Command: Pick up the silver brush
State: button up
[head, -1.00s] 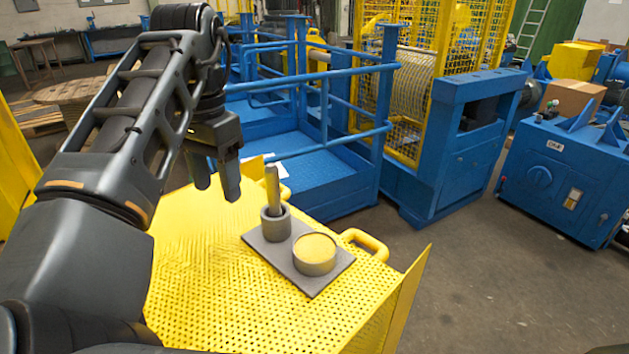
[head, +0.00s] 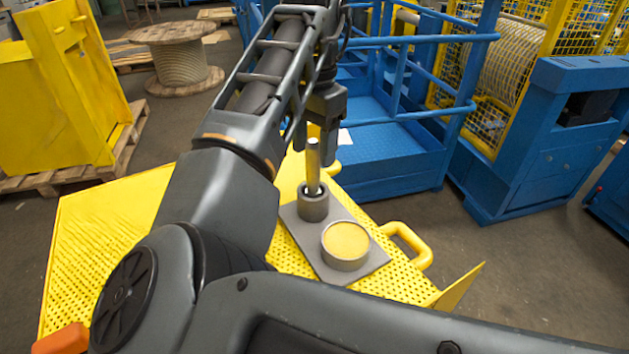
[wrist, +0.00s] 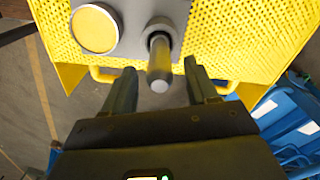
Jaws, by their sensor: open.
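The silver brush (head: 313,168) stands upright in a grey cup (head: 314,208) on a flat grey plate (head: 345,218). Only its handle shows; its lower end is hidden inside the cup. My gripper (head: 314,146) is open and empty, close to the top of the handle in the head view. In the wrist view, the brush handle (wrist: 159,62) points toward the camera, in the gap between the two open fingers (wrist: 160,84). I cannot see either finger touching it.
A round tin with yellow contents (head: 346,242) sits beside the cup on the same plate. The plate rests on a yellow perforated cart top (head: 100,235) with a yellow handle (head: 408,243). Blue railings (head: 440,100) stand behind the cart.

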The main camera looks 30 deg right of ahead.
aim_at(313, 179)
jog(key=shift+f, duration=1.25)
jog(key=shift+c, duration=0.4)
jog(key=shift+a, duration=0.1)
grip_shut()
